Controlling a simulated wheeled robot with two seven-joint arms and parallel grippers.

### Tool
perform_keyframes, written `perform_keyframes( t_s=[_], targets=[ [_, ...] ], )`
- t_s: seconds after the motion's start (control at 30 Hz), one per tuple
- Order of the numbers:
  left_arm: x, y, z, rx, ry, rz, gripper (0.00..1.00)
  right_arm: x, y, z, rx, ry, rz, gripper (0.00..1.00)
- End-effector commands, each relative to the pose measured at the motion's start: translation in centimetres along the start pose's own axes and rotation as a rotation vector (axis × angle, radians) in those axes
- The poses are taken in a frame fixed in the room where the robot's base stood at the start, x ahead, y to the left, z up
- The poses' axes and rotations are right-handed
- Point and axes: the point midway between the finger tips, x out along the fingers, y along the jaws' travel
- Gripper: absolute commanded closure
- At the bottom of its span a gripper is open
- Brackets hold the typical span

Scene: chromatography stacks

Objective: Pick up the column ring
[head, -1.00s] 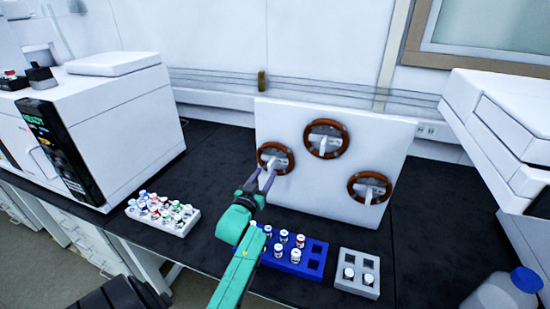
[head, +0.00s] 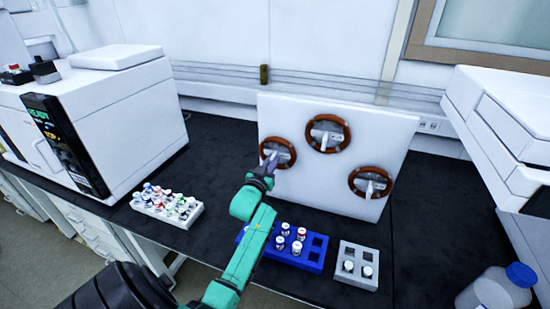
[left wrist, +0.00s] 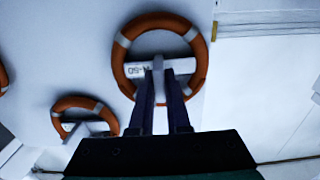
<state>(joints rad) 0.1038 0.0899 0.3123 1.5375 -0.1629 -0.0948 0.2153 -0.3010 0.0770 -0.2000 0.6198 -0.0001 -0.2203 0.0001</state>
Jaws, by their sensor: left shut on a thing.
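Three brown-orange column rings hang on an upright white panel (head: 288,110): one at left (head: 290,146), one at top centre (head: 327,150), one at right (head: 357,190). Each has grey clips and a white crossbar with a stem. My left gripper (head: 268,163) is at the left ring, shut on its white stem. In the left wrist view, my left gripper's (left wrist: 162,75) dark fingers lie on both sides of the stem below the labelled crossbar of this ring (left wrist: 119,57). The ring still sits against the panel. My right gripper is not in view.
A white vial rack (head: 190,221), a blue rack (head: 318,268) and a grey rack (head: 357,281) stand before the panel. A white instrument (head: 125,125) is at left, another (head: 500,125) at right. A blue-capped bottle (head: 497,292) stands front right.

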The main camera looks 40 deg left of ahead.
Motion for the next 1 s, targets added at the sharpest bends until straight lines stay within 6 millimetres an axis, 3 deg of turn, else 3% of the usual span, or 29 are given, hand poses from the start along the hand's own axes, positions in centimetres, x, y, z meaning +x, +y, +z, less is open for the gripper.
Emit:
perform_keyframes(
  t_s=[0.27, 0.43, 0.7, 0.83, 1.0],
  targets=[
    [-1.5, 0.0, -1.4, 0.001, 0.002, 0.001, 1.00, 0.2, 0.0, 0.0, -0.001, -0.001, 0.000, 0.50],
    [-4.8, 0.0, -3.0, 0.001, 0.000, 0.001, 1.00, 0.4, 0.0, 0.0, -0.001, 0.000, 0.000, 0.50],
    [-12.0, 0.0, -6.7, 0.001, -0.001, 0.001, 1.00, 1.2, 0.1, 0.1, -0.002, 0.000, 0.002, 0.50],
    [-13.6, 0.0, -7.7, 0.001, 0.000, 0.000, 1.00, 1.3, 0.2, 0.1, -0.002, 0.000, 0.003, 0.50],
    [-14.1, 0.0, -8.8, 0.000, -0.001, 0.000, 1.00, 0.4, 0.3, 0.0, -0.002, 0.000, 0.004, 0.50]
  ],
)
